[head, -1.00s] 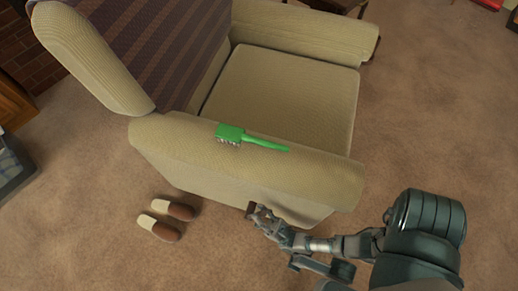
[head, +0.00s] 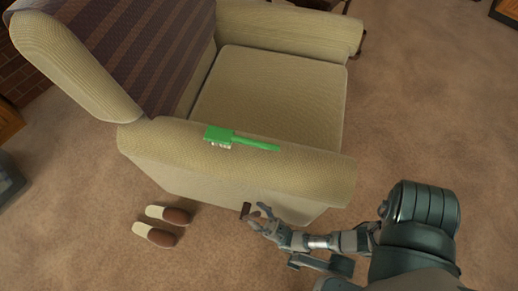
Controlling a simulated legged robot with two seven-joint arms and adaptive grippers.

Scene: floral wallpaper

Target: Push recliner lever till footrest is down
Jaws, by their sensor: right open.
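The beige recliner (head: 270,95) stands with its seat and near armrest facing me. A small dark brown lever (head: 246,210) shows low on its near side, under the armrest. My right gripper (head: 256,214) is open, its fingertips just right of the lever. I cannot tell whether they touch it. No footrest is seen sticking out past the seat's front edge; the front face is hidden from this angle. My left gripper is not in view.
A green brush (head: 240,139) lies on the near armrest. A pair of slippers (head: 160,226) sits on the carpet left of the lever. The carpet (head: 430,130) in front of the recliner is clear.

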